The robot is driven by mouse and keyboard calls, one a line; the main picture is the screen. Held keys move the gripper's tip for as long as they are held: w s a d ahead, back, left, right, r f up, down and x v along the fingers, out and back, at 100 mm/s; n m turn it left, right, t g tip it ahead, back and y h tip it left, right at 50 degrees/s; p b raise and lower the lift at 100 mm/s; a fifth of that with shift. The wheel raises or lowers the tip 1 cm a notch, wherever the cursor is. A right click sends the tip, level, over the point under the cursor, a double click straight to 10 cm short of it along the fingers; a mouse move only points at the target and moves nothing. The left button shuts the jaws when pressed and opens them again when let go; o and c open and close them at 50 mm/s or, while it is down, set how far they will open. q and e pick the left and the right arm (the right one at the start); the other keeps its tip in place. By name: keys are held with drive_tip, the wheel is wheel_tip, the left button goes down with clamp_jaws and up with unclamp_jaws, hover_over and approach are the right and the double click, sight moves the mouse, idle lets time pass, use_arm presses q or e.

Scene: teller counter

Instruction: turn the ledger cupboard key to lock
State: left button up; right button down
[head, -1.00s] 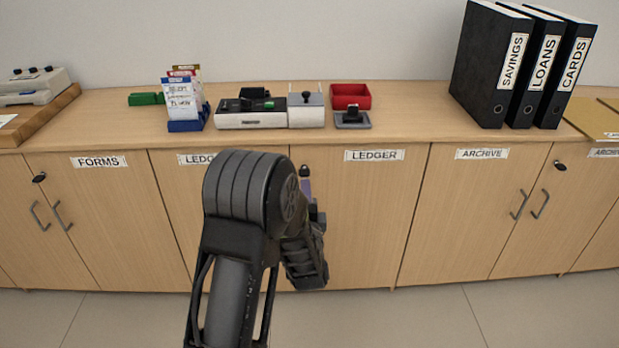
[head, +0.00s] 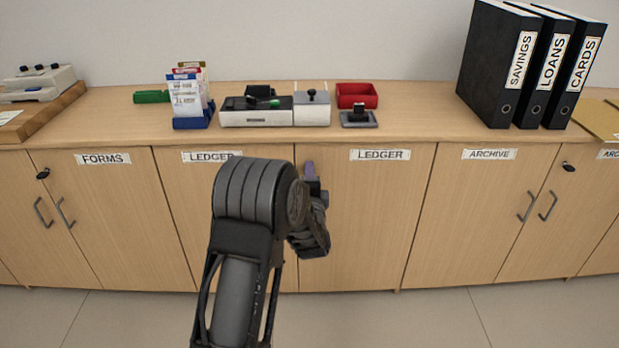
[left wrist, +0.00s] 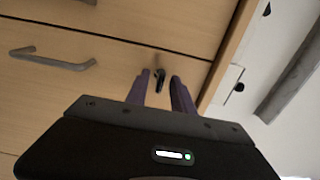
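The ledger cupboard has two wooden doors, the left one (head: 183,205) and the right one (head: 365,225), each with a LEDGER label. My left gripper (head: 310,168) is in front of the right door's upper left corner, near the seam. In the left wrist view its two purple fingers (left wrist: 161,86) are apart. The small dark key (left wrist: 160,73) shows at the gap between the fingertips, close to the door face. I cannot tell whether the fingers touch it. In the head view the key is hidden behind the gripper. My right gripper is not in view.
A door handle (left wrist: 55,60) shows in the left wrist view. On the counter above stand a card holder (head: 192,122), a grey-white device (head: 256,117), a red tray (head: 356,95) and a stamp on a pad (head: 359,118). Black binders (head: 520,70) stand at the right.

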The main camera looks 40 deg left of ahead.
use_arm(q)
drive_tip(key=shift+c, duration=0.2)
clamp_jaws()
idle(0.5)
